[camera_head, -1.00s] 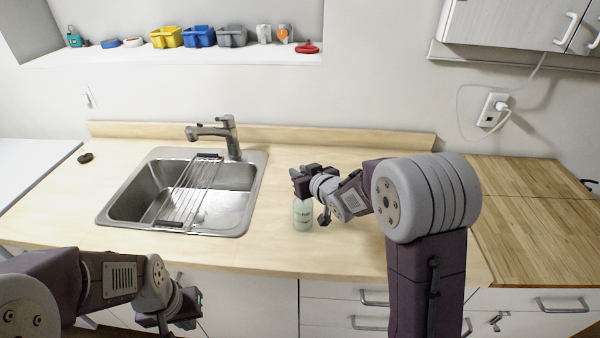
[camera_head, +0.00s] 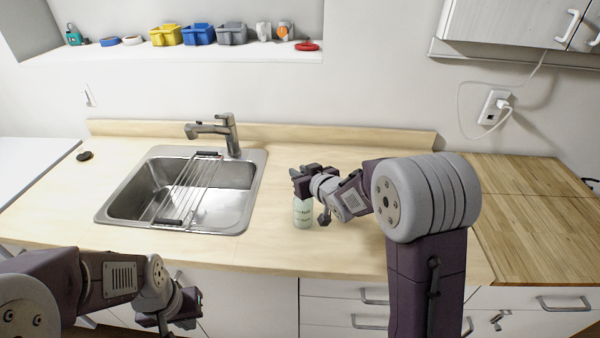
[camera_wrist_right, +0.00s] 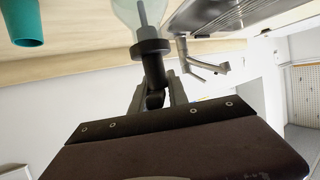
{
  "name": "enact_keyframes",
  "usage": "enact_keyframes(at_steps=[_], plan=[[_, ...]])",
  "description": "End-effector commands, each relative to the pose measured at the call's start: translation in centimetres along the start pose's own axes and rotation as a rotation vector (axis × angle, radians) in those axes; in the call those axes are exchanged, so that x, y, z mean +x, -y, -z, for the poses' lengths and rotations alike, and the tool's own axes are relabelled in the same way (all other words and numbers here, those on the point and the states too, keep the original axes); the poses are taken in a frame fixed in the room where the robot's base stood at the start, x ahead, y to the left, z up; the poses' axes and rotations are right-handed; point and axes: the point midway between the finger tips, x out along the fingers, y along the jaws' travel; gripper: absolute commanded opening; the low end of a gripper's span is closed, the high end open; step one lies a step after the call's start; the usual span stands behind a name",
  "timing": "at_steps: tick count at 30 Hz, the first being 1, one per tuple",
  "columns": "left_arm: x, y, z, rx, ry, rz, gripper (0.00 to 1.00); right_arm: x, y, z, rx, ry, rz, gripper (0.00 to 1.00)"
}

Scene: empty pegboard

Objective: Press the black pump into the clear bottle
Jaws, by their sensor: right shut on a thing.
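The clear bottle (camera_head: 303,214), with a printed label, stands upright on the counter right of the sink. It also shows at the top of the right wrist view (camera_wrist_right: 142,14), with a thin tube inside. The black pump (camera_wrist_right: 152,48) sits at the bottle's mouth, its collar touching or very close to the neck; I cannot tell how deep it is seated. My right gripper (camera_wrist_right: 156,95) is shut on the pump's head. In the head view my right gripper (camera_head: 302,182) is directly above the bottle and hides the pump. My left gripper (camera_head: 182,310) hangs low at the counter's front edge, its jaws unclear.
A steel sink (camera_head: 247,205) with a rack and a faucet (camera_head: 228,135) lies left of the bottle. A teal cup (camera_wrist_right: 22,22) shows beside the bottle in the wrist view. A small black object (camera_head: 85,156) lies left of the sink. Bins (camera_head: 198,36) stand on the back ledge.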

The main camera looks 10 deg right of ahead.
Motion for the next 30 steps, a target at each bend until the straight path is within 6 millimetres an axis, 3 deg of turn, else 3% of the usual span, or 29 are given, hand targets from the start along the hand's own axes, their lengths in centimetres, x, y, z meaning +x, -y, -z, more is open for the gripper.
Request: enact_keyframes(at_steps=[4, 5, 7, 19, 30], plan=[[0.0, 0.0, 0.0, 0.0, 0.0, 0.0, 0.0, 0.0, 0.0, 0.0, 0.0, -0.001, 0.0, 0.0], [0.0, 0.0, 0.0, 0.0, 0.0, 0.0, 0.0, 0.0, 0.0, 0.0, 0.0, -0.001, 0.0, 0.29], [0.0, 0.0, 0.0, 0.0, 0.0, 0.0, 0.0, 0.0, 0.0, 0.0, 0.0, 0.0, 0.0, 0.46], [0.1, 0.0, 0.0, 0.0, 0.0, 0.0, 0.0, -0.8, 0.0, 0.0, 0.0, -0.001, -0.001, 0.46], [0.1, 0.0, 0.0, 0.0, 0.0, 0.0, 0.0, -7.7, -0.1, 0.2, -0.001, -0.002, -0.002, 0.46]])
